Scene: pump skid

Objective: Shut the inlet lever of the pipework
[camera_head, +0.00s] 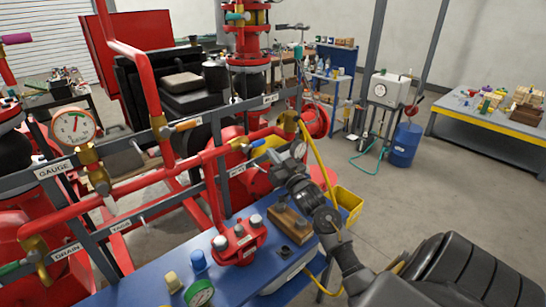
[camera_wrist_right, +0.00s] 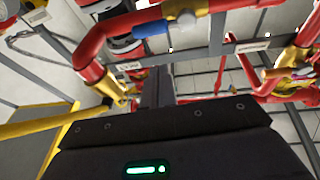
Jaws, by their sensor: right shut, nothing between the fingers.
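A valve lever with a blue handle (camera_head: 258,143) sits beside the brass valve body (camera_head: 240,144) on the red pipe. In the wrist view the blue handle (camera_wrist_right: 150,29) lies roughly along the pipe, above the finger ends in the picture. A small white label (camera_wrist_right: 128,66), upside down and seemingly reading INLET, is on the grey rail near it. My right gripper (camera_head: 271,158) is shut and empty, close to the lever's right and below it. Its fingers (camera_wrist_right: 157,82) show dark in the wrist view. I cannot tell whether they touch the handle. My left gripper is out of view.
An orange-handled valve (camera_head: 187,125) and a gauge (camera_head: 73,127) are on the same pipework. A blue bench (camera_head: 150,276) with fittings stands below.

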